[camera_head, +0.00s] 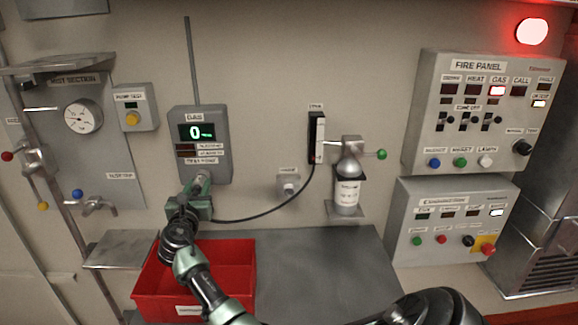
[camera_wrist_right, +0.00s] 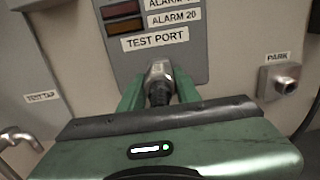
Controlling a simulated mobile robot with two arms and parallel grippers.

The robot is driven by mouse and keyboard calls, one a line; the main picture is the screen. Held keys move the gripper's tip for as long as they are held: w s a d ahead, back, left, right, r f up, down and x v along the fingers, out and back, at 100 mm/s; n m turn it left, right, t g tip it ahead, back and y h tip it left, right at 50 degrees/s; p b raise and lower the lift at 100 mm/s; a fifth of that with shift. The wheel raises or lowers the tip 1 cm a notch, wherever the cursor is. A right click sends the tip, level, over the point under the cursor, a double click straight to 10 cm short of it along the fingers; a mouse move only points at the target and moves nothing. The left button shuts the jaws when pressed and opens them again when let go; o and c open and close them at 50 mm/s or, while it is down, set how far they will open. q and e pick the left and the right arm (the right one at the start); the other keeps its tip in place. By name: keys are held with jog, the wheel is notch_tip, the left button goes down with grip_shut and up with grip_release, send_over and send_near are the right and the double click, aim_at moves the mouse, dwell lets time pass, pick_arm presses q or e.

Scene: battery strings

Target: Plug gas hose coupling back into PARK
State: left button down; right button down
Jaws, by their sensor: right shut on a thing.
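The hose coupling (camera_wrist_right: 159,75), a metal collar with a dark ribbed body, is at the TEST PORT on the grey gas detector (camera_head: 200,141). My right gripper (camera_wrist_right: 158,92) is shut on it, with one green finger on each side. In the head view my right gripper (camera_head: 199,190) is just below the detector and hides most of the coupling. I cannot tell how deep the coupling sits in the port. The PARK socket (camera_wrist_right: 284,82) is a grey wall block with a metal stub, right of the gripper; it also shows in the head view (camera_head: 289,186). My left gripper is not in view.
The black hose (camera_head: 270,212) curves from the gripper up to a wall holder (camera_head: 316,138). A gas bottle (camera_head: 347,190) stands right of PARK. A red bin (camera_head: 243,265) is on the grey bench (camera_head: 310,265) below. The wall between TEST PORT and PARK is clear.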

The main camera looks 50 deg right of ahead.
aim_at(194, 192)
jog(key=shift+s+a+p, duration=0.25)
jog(key=shift+a+p, duration=0.05)
jog(key=shift+a, duration=0.05)
jog(key=shift+s+a+p, duration=0.3)
jog(key=shift+a, duration=0.05)
jog(key=shift+s+a+r, duration=0.1)
jog(key=shift+s+a, duration=0.1)
jog(key=shift+s+a+p, duration=0.2)
jog(key=shift+a+p, duration=0.05)
jog(key=shift+p, duration=0.15)
jog(key=shift+s+a, duration=0.2)
jog(key=shift+a, duration=0.05)
dwell(0.4)
jog(key=shift+s+a+p, duration=0.25)
jog(key=shift+a+p, duration=0.05)
jog(key=shift+p, duration=0.15)
jog(key=shift+p+v, duration=0.9)
jog(key=shift+v, duration=1.25)
jog(key=shift+d, duration=0.1)
